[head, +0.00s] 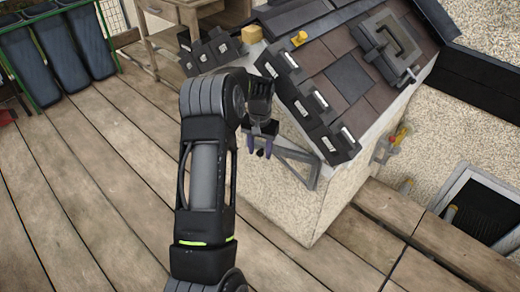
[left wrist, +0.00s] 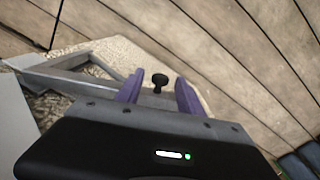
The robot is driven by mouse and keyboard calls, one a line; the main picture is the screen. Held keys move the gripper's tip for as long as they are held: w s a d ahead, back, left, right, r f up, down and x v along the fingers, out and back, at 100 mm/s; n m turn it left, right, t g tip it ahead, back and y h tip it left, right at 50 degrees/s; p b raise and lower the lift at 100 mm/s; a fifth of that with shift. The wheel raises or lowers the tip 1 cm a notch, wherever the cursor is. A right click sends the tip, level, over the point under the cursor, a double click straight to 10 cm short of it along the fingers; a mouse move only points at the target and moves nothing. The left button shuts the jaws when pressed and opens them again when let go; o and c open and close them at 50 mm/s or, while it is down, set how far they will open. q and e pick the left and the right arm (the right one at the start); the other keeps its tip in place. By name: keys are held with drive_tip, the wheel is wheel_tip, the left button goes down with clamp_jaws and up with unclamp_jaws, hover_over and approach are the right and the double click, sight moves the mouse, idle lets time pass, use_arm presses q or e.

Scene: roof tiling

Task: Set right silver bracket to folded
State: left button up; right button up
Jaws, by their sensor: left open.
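The silver bracket (head: 300,158) is a grey angled frame on the wall of the small tiled house model, below the roof's lower edge. It also shows at the left in the left wrist view (left wrist: 60,72), with bars meeting at an angle. My left gripper (head: 260,146) is open beside the bracket's left end. In the left wrist view, a black knob (left wrist: 159,79) appears between its two purple fingers. I cannot tell whether they touch it. My arm and hand hide part of the bracket's near end. My right gripper is out of view.
The model's roof (head: 345,75) has dark tiles, clips along its edge and a hatch (head: 388,38). A wooden table (head: 175,15) stands behind it, and dark bins (head: 55,55) stand at the left. The plank floor (head: 90,180) is clear at the left.

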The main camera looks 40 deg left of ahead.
use_arm(q)
wheel_tip(320, 180, up, 8)
drive_tip(key=shift+f, duration=0.1)
idle(0.5)
